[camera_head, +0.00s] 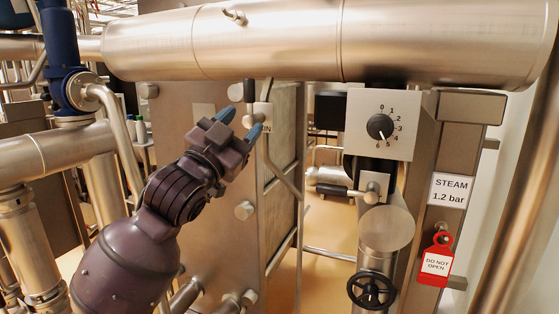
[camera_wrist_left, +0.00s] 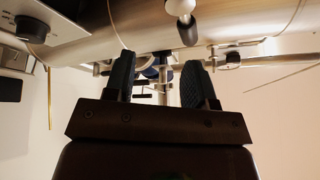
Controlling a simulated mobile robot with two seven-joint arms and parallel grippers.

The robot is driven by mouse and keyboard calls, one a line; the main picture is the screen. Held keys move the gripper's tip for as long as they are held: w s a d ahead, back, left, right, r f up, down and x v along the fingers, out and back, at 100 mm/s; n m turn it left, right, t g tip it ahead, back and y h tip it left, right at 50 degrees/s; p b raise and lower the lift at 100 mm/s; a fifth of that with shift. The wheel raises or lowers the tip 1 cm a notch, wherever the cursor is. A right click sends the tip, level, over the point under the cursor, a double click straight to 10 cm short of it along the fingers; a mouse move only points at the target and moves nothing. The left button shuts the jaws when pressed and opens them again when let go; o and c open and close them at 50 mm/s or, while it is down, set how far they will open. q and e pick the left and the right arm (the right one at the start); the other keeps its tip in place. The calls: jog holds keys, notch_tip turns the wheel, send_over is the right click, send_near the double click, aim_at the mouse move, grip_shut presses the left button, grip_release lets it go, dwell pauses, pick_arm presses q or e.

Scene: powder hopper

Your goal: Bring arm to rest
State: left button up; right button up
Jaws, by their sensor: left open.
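My left arm comes in from the lower left in the head view. Its gripper (camera_head: 241,124) has blue fingertips and is open, with a gap between the fingers. It is in front of a metal cabinet, close to a small hanging lever handle (camera_head: 249,90) below the big pipe. I cannot tell whether they touch. In the left wrist view the two dark blue fingers of the left gripper (camera_wrist_left: 159,82) stand apart with nothing held between them. A handle with a pale knob (camera_wrist_left: 187,30) hangs beyond them. My right gripper is not in view.
A large metal pipe (camera_head: 300,42) crosses the top. On the right are a dial (camera_head: 381,127), a black-gripped lever (camera_head: 335,190), a black handwheel (camera_head: 371,290), a steam sign (camera_head: 450,190) and a red tag (camera_head: 435,262). A blue valve (camera_head: 62,50) stands at the left.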

pick_arm(q)
jog(key=s+a+f+n+y, duration=0.1)
jog(key=a+f+n+y, duration=0.25)
jog(key=f, duration=0.75)
jog(key=s+a+f+n+g+y, duration=0.15)
jog(key=a+f, duration=0.35)
jog(key=f, duration=0.6)
jog(key=s+a+f+n+y, duration=0.2)
jog(key=a+f+n+y, duration=0.15)
jog(key=f, duration=0.75)
jog(key=s+a+f+n+g+y, duration=0.1)
jog(key=s+a+f+g+y, duration=0.1)
jog(key=s+f, duration=1)
jog(key=s+a+f+n+g+y, duration=0.2)
jog(key=s+a+f+g, duration=0.2)
jog(key=s+f, duration=0.8)
jog(key=a+f, duration=0.1)
jog(key=a, duration=0.1)
jog(key=shift+s+a, duration=0.25)
jog(key=shift+a, duration=0.1)
jog(key=shift+f+n+g+y, duration=0.1)
jog(key=shift+n+g+y, duration=0.15)
